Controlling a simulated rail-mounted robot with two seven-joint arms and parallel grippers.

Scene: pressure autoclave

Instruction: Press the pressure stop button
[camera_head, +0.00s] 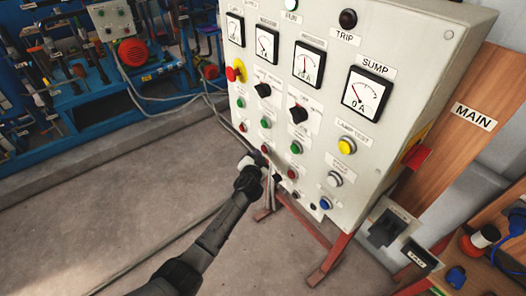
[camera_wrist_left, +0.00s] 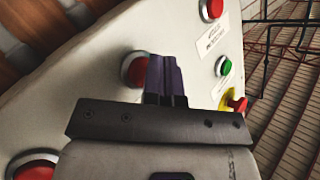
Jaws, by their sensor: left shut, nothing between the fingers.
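A grey control panel (camera_head: 330,112) carries several red buttons; their labels are too small to read, so I cannot tell which is the pressure stop button. My left gripper (camera_head: 266,166) is shut and empty at the panel's lower part, just below a red button (camera_head: 265,149). Another red button (camera_head: 292,173) is to its right and one (camera_head: 242,127) to its upper left. In the left wrist view the closed fingers (camera_wrist_left: 165,78) overlap the right edge of a red button (camera_wrist_left: 133,69); I cannot tell whether they touch it. My right gripper is out of view.
Green buttons (camera_head: 296,147), black knobs (camera_head: 298,114), a yellow button (camera_head: 346,145) and a blue button (camera_head: 326,203) crowd the panel. A red-and-yellow switch (camera_head: 235,73) sits at its left edge. Red legs (camera_head: 330,259) stand below. The floor (camera_head: 95,205) at left is clear.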

